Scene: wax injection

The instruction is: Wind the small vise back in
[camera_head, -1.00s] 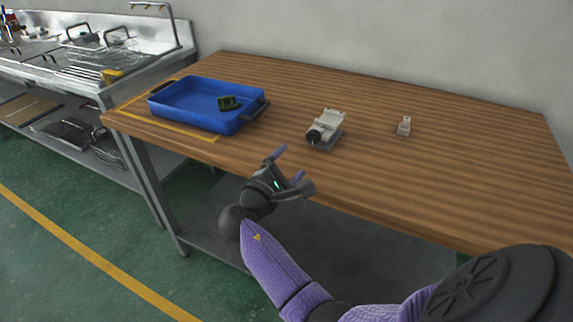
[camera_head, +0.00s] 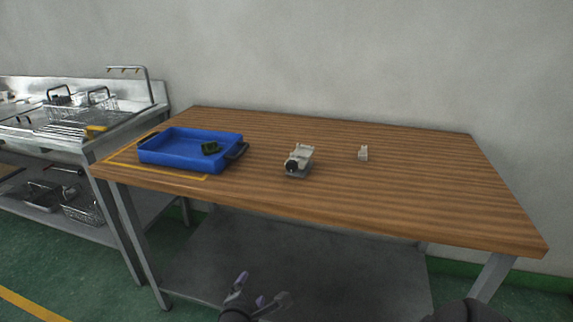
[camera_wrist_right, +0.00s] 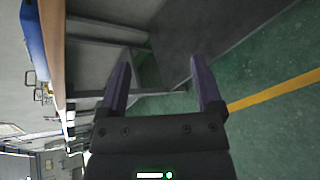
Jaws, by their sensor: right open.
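The small vise (camera_head: 301,156) is a light grey block with a round black knob at its front end. It sits on the wooden table (camera_head: 400,190), right of the blue tray. Whether its jaw is wound in or out is too small to tell. My right gripper (camera_head: 259,290) is low at the bottom of the head view, in front of and below the table's front edge. It is apart from the vise. In the right wrist view my right gripper (camera_wrist_right: 164,85) has its two purple fingers spread with nothing between them. My left gripper is in neither view.
A small pale part (camera_head: 363,153) stands right of the vise. A steel sink unit (camera_head: 130,118) is at the far left.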

